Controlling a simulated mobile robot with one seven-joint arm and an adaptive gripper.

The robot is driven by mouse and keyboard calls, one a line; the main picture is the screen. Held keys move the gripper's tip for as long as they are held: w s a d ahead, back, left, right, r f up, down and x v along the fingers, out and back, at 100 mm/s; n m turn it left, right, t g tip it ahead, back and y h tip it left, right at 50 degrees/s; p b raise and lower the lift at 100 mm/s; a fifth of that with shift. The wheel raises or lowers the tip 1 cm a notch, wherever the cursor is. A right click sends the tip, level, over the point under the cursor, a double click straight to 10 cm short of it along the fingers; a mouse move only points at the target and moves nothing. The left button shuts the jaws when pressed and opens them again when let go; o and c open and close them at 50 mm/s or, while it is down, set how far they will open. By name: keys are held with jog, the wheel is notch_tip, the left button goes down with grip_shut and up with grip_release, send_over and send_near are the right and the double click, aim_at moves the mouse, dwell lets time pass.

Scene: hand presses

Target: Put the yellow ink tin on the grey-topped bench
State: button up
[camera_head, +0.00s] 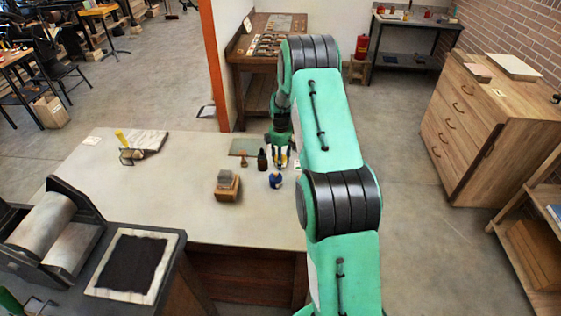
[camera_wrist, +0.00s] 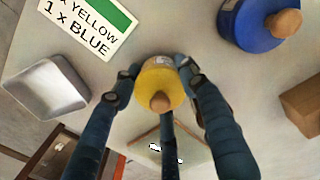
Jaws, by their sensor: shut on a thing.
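The yellow ink tin (camera_wrist: 159,84) has a round wooden knob on its lid. In the wrist view my gripper (camera_wrist: 163,90) is shut around it, fingers on its sides. In the head view my gripper (camera_head: 281,158) is over the right part of a pale-topped bench (camera_head: 180,195), with a bit of yellow (camera_head: 285,160) between its fingers. I cannot tell whether the tin touches the surface. A blue tin (camera_head: 276,181) stands just in front of it; it also shows in the wrist view (camera_wrist: 250,25). A grey-topped bench (camera_head: 415,20) stands far back right.
A card reading yellow and blue (camera_wrist: 88,22) and a metal tray (camera_wrist: 58,88) lie nearby. A drawer cabinet (camera_head: 465,130) stands right. Open floor (camera_head: 400,150) lies between.

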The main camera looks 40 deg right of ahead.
jog(key=shift+f, duration=0.1)
jog(key=o, duration=1.4)
notch_tip(320, 180, up, 12)
jog(key=shift+r+p, duration=0.1)
jog(key=shift+p, duration=1.05)
jog(key=shift+r, duration=0.1)
